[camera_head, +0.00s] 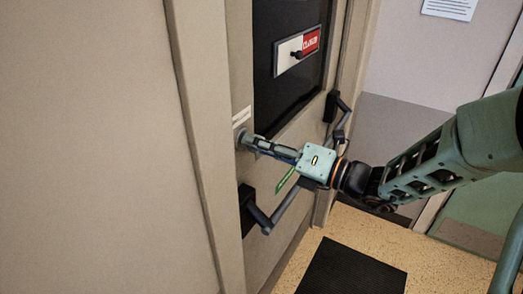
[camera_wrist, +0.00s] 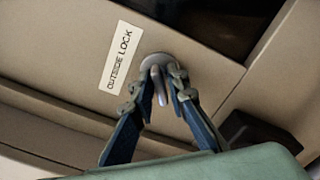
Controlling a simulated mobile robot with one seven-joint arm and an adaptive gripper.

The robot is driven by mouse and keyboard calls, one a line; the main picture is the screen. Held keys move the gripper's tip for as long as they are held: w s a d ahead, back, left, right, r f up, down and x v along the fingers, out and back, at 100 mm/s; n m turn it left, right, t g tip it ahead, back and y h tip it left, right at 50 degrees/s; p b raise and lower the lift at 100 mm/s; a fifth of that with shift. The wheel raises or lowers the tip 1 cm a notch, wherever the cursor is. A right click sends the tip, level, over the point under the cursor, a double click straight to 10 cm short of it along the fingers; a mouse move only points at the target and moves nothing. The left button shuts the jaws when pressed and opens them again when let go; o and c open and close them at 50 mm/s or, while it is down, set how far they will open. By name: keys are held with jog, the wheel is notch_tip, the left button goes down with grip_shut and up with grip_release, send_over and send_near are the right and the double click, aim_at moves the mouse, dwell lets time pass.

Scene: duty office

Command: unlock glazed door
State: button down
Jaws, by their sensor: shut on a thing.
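The glazed door (camera_head: 243,80) is beige with a dark pane (camera_head: 268,98) and looks shut. Its round grey lock (camera_wrist: 166,60) sits beside a white label (camera_wrist: 118,58) reading "OUTSIDE LOCK". My gripper (camera_head: 250,143) reaches the lock from the right. In the wrist view my gripper (camera_wrist: 163,82) has its two fingers shut on a narrow grey metal piece (camera_wrist: 160,86) at the lock's face. The fingers hide much of this piece, and I cannot tell whether it is a key or a thumb-turn.
A push bar (camera_head: 287,207) with black end brackets (camera_head: 247,207) crosses the door just below my gripper. A sliding sign (camera_head: 310,42) with a red part and a black knob is on the pane. A dark mat (camera_head: 350,268) lies on the speckled floor. A beige wall (camera_head: 95,150) fills the left.

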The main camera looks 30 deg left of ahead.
jog(key=n+b, duration=0.3)
jog(key=n, duration=0.1)
jog(key=shift+f+b, duration=0.15)
jog(key=shift+b, duration=0.25)
jog(key=shift+n, duration=0.3)
jog(key=shift+b, duration=0.3)
jog(key=shift+n+b, duration=0.35)
jog(key=shift+n, duration=0.05)
jog(key=shift+n+b, duration=0.9)
jog(key=shift+b, duration=0.15)
jog(key=n+b, duration=0.2)
jog(key=b, duration=0.1)
jog(key=shift+n, duration=0.4)
jog(key=shift+n+b, duration=0.3)
jog(key=shift+b, duration=0.1)
